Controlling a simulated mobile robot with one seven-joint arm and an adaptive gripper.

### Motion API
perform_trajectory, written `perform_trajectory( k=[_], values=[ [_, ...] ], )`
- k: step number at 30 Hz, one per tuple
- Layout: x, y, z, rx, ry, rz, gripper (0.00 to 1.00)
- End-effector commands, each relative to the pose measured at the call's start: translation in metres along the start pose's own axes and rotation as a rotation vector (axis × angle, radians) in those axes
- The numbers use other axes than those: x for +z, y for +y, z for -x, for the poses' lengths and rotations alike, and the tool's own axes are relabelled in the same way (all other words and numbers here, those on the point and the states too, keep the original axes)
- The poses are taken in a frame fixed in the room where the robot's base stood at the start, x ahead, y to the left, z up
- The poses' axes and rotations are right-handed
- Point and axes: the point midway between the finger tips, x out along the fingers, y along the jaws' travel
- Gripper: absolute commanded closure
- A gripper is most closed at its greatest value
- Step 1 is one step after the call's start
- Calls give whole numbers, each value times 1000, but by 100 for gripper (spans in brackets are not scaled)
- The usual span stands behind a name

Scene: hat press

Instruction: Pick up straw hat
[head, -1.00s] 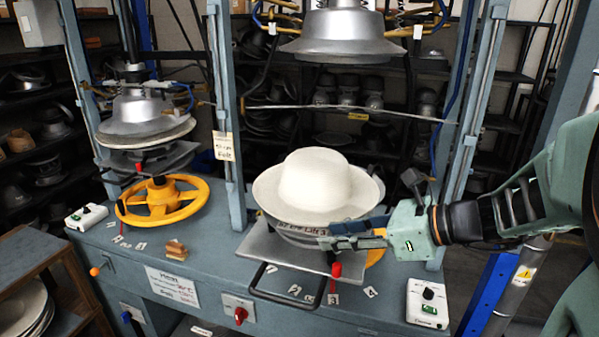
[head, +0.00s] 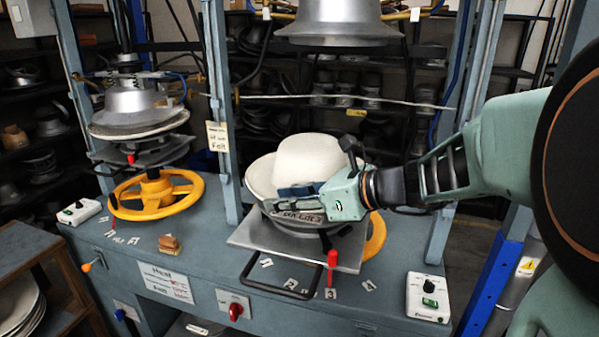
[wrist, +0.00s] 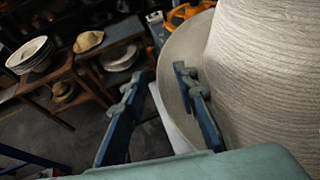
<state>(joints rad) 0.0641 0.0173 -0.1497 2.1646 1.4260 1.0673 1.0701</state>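A pale cream straw hat (head: 308,160) sits crown up on the metal mould (head: 285,228) of the right-hand press. Its crown and left brim show in the head view, while my gripper hides part of its front. My gripper (head: 290,196) is at the front of the hat, level with the brim. In the wrist view the woven crown (wrist: 265,75) fills the right side. The two fingers of my gripper (wrist: 158,84) stand apart, one over the brim (wrist: 175,60) and one outside its edge. I cannot tell whether either finger touches the hat.
A metal press head (head: 330,22) hangs above the hat. A red-tipped lever (head: 332,262) and a black handle (head: 275,285) stick out in front. A yellow wheel (head: 155,197) is on the left press. A control box (head: 428,297) sits at the right.

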Motion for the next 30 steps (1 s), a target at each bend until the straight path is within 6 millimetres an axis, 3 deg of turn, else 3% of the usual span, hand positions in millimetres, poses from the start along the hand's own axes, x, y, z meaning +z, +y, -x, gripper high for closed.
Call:
perform_trajectory(
  k=[8, 15, 30],
  values=[
    [0, 0, -3, 0, 0, 0, 74],
    [0, 0, -3, 0, 0, 0, 100],
    [4, 0, -1, 0, 0, 2, 100]
  ],
)
